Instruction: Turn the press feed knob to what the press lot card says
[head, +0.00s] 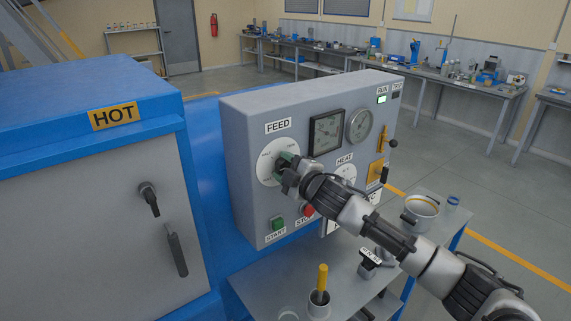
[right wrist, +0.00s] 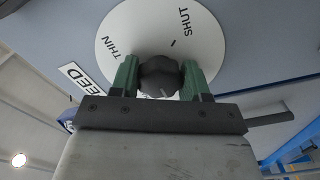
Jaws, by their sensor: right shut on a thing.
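The grey press control panel (head: 245,120) faces me, with a round white dial under a FEED label (head: 278,127). My right gripper (head: 285,163) is at this dial, its arm coming in from the lower right. In the right wrist view its two green fingers (right wrist: 159,82) are shut around the dark feed knob (right wrist: 159,72), one on each side. The white dial plate (right wrist: 205,50) there shows the words SHUT and THIN; other marks are hidden behind the gripper. Where the knob's pointer stands is not clear. I cannot make out a press lot card. My left gripper is not in view.
Left of the panel stands a blue cabinet marked HOT (head: 113,114) with a dark handle. A grey cart (head: 260,291) holds a cup with a yellow-handled tool and a pot (head: 420,212).

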